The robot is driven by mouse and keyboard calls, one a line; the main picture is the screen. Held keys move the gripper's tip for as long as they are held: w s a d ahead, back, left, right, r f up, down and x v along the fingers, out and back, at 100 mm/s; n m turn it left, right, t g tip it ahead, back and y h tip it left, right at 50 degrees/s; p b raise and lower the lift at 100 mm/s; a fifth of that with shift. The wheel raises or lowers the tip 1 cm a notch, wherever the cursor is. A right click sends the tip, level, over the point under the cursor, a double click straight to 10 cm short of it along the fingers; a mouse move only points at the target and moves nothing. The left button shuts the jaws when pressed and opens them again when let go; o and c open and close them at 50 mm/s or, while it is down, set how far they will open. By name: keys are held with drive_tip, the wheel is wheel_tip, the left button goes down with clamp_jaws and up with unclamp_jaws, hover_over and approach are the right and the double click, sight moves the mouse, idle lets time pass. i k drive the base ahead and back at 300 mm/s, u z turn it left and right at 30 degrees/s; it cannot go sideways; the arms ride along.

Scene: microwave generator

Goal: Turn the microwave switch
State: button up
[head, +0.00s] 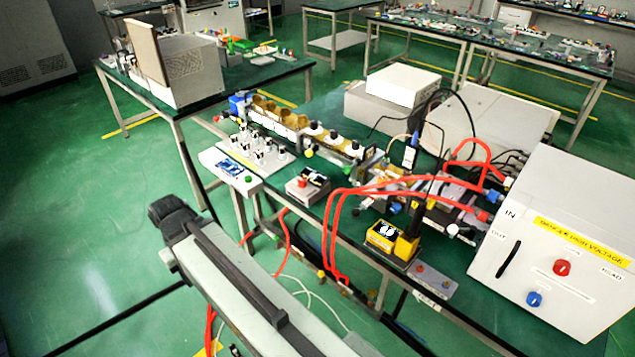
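I cannot tell for sure which control is the microwave switch. A grey-white box (560,250) with a yellow high-voltage label stands at the right. Its front has a red knob (562,267), a blue knob (534,298) and a black handle-like bar (509,259). A small box with a red button (303,183) sits on the bench near the middle. A white panel (246,170) to its left carries several black-topped knobs and a green button. My grey arm link crosses the lower foreground, ending in a dark block at left. No gripper fingers show.
Cables hang below the bench's front edge. Another table (190,105) stands behind at left. Green floor (90,220) at left is open.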

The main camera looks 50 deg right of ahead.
sight(302, 183)
drive_tip(key=u, duration=0.15)
drive_tip(key=i, duration=0.95)
drive_tip(key=z, duration=0.1)
